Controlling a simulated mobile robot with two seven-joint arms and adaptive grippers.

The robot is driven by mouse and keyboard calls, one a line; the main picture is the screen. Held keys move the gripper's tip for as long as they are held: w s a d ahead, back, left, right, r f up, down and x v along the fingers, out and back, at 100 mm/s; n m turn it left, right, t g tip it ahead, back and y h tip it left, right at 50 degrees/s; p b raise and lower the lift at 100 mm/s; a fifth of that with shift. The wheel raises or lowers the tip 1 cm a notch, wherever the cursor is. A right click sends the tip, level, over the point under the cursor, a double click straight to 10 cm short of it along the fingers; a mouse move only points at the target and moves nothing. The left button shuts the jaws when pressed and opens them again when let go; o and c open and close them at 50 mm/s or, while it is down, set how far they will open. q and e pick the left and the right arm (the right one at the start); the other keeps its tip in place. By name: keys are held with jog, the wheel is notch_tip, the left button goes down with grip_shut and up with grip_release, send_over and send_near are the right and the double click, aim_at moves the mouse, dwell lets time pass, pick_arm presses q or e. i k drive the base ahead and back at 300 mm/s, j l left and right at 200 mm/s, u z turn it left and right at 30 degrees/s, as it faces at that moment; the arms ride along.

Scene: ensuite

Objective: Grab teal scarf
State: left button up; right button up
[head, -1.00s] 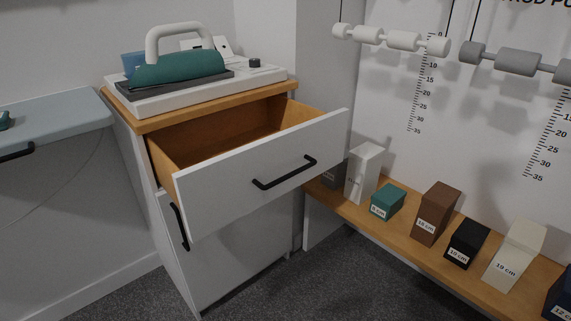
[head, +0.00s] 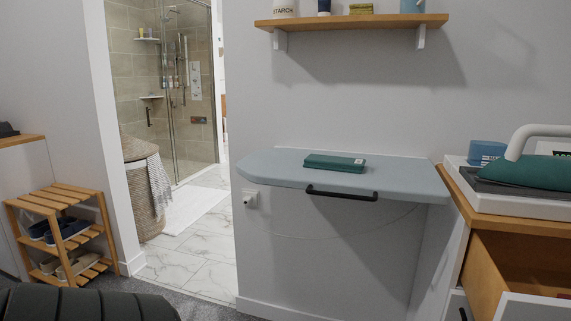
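A folded teal cloth (head: 335,162), which looks like the scarf, lies flat on the pale blue fold-down ironing board (head: 262,172) in the middle of the head view. It has a small light tag at its right end. Nothing covers it. Neither of my grippers is in view.
A black bar handle (head: 342,194) runs along the board's front edge. An open drawer (head: 535,308) and a teal and white press (head: 530,172) are at the right. A shelf (head: 350,22) hangs above. A shoe rack (head: 62,228), basket (head: 142,195) and doorway are left.

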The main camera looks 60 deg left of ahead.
aim_at(316, 162)
jog(key=u, duration=1.5)
jog(key=i+j, duration=0.25)
jog(key=i, duration=0.2)
jog(key=i+j+z, duration=0.1)
jog(key=i+j, duration=0.2)
jog(key=i, duration=0.2)
